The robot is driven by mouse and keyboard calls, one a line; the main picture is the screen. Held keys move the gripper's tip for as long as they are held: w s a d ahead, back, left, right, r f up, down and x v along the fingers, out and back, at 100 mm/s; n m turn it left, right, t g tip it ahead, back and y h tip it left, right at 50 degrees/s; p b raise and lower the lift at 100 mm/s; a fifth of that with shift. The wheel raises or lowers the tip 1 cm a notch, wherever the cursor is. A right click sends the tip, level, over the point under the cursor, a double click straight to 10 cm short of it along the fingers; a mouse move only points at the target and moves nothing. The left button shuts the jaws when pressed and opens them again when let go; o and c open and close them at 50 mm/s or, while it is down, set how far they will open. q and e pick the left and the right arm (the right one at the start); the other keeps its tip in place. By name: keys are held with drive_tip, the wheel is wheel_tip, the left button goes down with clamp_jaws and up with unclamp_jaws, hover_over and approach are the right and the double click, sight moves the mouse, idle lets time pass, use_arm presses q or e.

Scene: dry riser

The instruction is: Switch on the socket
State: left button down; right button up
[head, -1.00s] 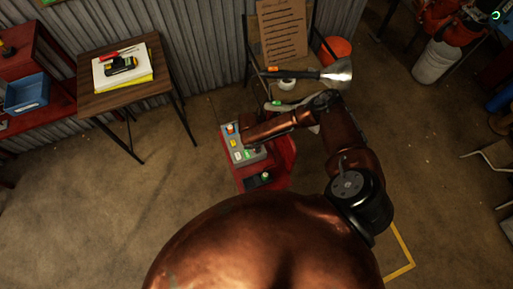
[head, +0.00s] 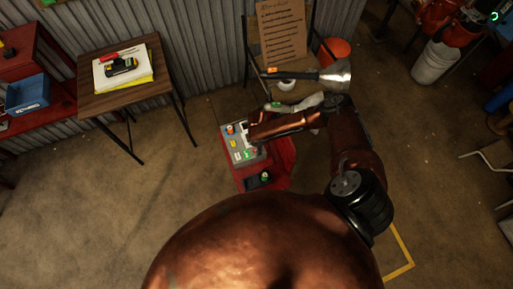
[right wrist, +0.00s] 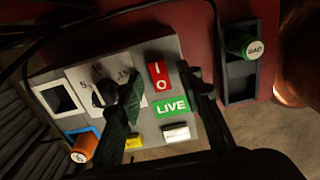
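A grey control panel (head: 241,148) sits on a red unit (head: 283,153) in the head view. In the right wrist view the panel (right wrist: 48,71) carries a red part marked I and O (right wrist: 159,76), a green LIVE label (right wrist: 171,107), a white plate with a dark knob (right wrist: 82,78) and a white-framed dark square (right wrist: 60,99). My right gripper (right wrist: 160,110) is open over the panel, one dark finger either side of the red part and the label. One finger partly covers the knob's plate. I cannot tell whether the fingers touch anything. My left gripper is not in view.
An orange knob (right wrist: 82,149), a yellow part (right wrist: 134,142) and a silver part (right wrist: 176,132) line the panel's edge. Floor left is clear.

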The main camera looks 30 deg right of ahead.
drive_tip(key=shift+r, duration=0.25)
wheel_tip(320, 180, up, 12)
drive_tip(key=shift+f, duration=0.25)
idle(0.5)
